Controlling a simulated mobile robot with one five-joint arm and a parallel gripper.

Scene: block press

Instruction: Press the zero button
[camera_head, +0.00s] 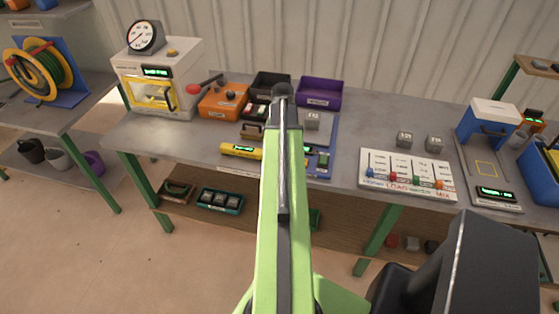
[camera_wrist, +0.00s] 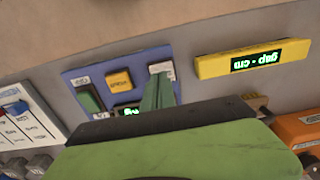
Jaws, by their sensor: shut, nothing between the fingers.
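A blue panel (camera_wrist: 75,76) shows in the wrist view, seen upside down, with a green button (camera_wrist: 90,100), an orange button (camera_wrist: 118,81) and a pale button or label (camera_wrist: 160,69) at its right. Its small lettering is too blurred to tell which button is zero. My gripper (camera_wrist: 158,78) is shut and empty, its fingertips over the panel's right part, at the pale spot. I cannot tell if they touch it. In the head view the panel (camera_head: 324,172) is partly hidden behind my arm, and the gripper is hidden too.
A yellow bar with a green display (camera_wrist: 250,60) lies beside the panel. In the head view, a slider board (camera_head: 405,193) and grey blocks (camera_head: 404,139) are to the right. An orange box (camera_head: 222,101), a black bin (camera_head: 270,84) and a purple bin (camera_head: 320,92) stand behind.

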